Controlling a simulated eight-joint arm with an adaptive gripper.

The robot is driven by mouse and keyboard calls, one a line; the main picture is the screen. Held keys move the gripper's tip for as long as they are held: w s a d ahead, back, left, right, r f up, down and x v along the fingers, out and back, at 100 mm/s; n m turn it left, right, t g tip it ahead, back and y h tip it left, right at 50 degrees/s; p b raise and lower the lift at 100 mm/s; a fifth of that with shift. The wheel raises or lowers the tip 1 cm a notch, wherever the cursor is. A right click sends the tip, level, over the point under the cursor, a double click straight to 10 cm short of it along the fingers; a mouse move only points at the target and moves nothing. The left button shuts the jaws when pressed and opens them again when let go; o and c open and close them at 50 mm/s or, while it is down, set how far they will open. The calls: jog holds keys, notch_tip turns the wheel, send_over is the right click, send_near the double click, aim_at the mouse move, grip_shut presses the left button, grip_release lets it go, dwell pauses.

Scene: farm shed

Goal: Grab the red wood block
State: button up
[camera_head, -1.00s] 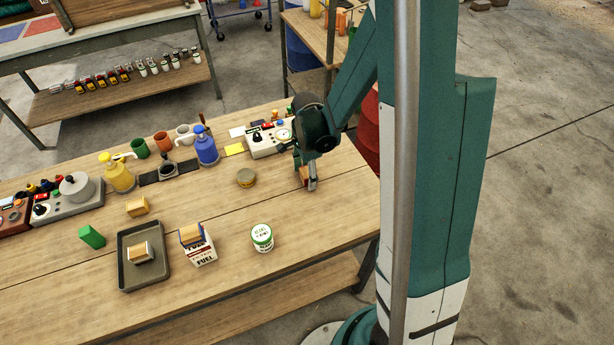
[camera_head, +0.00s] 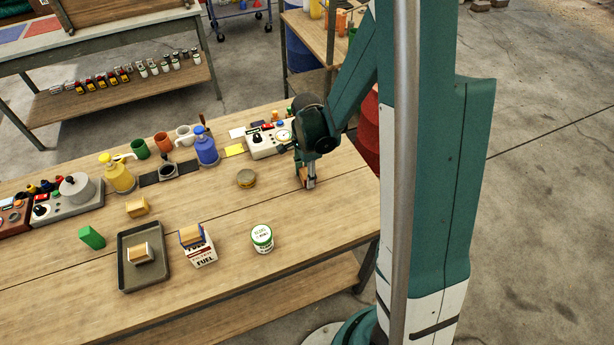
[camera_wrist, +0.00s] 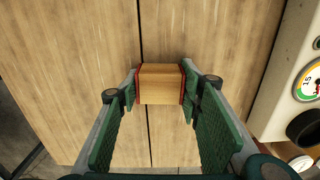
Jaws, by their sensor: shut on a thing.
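The red wood block (camera_wrist: 160,84) has a bare wood face and red sides. It sits between the two fingertips of my gripper (camera_wrist: 160,88) in the wrist view, with a finger against each red side. In the head view my gripper (camera_head: 306,182) points down at the right part of the workbench, and the block (camera_head: 302,174) is mostly hidden by a finger. I cannot tell whether the block touches the bench top.
A control box with a dial (camera_head: 268,140) stands close behind my gripper. A tray (camera_head: 126,276) holding a block is further left. The bench top right of my gripper is clear.

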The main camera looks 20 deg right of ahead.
aim_at(306, 173)
jog(key=shift+r+p, duration=0.5)
jog(key=shift+r, duration=4.5)
jog(key=shift+a, duration=0.1)
